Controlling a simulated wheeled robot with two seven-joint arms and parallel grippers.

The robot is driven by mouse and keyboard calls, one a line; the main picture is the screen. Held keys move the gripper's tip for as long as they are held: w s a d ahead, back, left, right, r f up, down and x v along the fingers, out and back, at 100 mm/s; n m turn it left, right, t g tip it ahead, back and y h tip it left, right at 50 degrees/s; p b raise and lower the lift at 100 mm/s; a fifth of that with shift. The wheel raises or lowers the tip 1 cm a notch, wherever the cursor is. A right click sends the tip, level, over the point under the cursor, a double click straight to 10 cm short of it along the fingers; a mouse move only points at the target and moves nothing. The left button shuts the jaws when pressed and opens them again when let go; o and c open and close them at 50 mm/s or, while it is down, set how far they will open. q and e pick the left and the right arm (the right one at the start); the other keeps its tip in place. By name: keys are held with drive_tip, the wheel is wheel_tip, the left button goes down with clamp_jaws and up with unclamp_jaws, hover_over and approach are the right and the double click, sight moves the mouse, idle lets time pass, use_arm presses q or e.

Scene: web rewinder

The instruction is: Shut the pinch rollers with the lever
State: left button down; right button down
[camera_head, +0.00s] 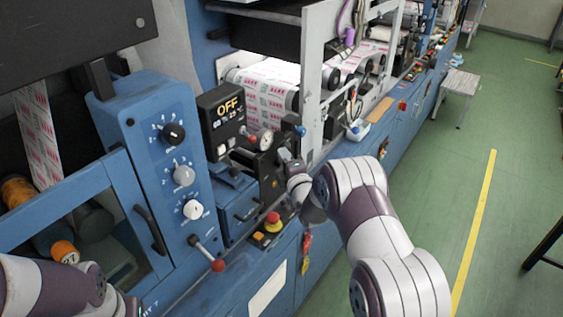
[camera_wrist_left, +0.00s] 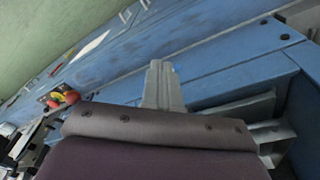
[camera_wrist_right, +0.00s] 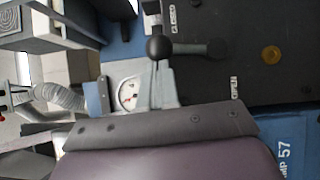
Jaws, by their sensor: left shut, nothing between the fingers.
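The lever shows in the right wrist view as a dark arm with a round black knob (camera_wrist_right: 160,47). It sits on a dark plate (camera_wrist_right: 262,25) marked CLOSED at the top and OPEN lower down. The knob is nearer the CLOSED mark in that picture. My right gripper (camera_wrist_right: 160,72) looks shut, its fingertips right at the knob; contact is unclear. In the head view my right gripper (camera_head: 284,160) is at the dark plate and hides much of it. My left gripper (camera_wrist_left: 157,70) is shut and empty, over the blue machine front. The pinch rollers cannot be made out surely.
A round gauge (camera_wrist_right: 128,94) is beside my right fingers. In the head view are an OFF display box (camera_head: 222,118), a blue knob panel (camera_head: 165,180), a red-ball lever (camera_head: 217,265) and a red emergency button (camera_head: 272,218).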

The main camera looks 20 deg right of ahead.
sight(289, 147)
drive_tip(key=w+d+m+g, duration=0.1)
drive_tip(key=d+m+g, duration=0.1)
drive_tip(key=m, duration=0.1)
drive_tip(key=shift+w+d+r+g+y+b, duration=0.2)
drive_tip(key=shift+w+r+g+y+b, duration=0.1)
drive_tip(key=shift+w+r, duration=0.1)
drive_tip(key=shift+w+d+f+m+b, duration=0.15)
drive_tip(key=shift+w+d+m+b, duration=0.15)
drive_tip(key=shift+w+d+b, duration=0.7)
drive_tip(key=shift+s+a, duration=0.15)
drive_tip(key=shift+s, duration=0.2)
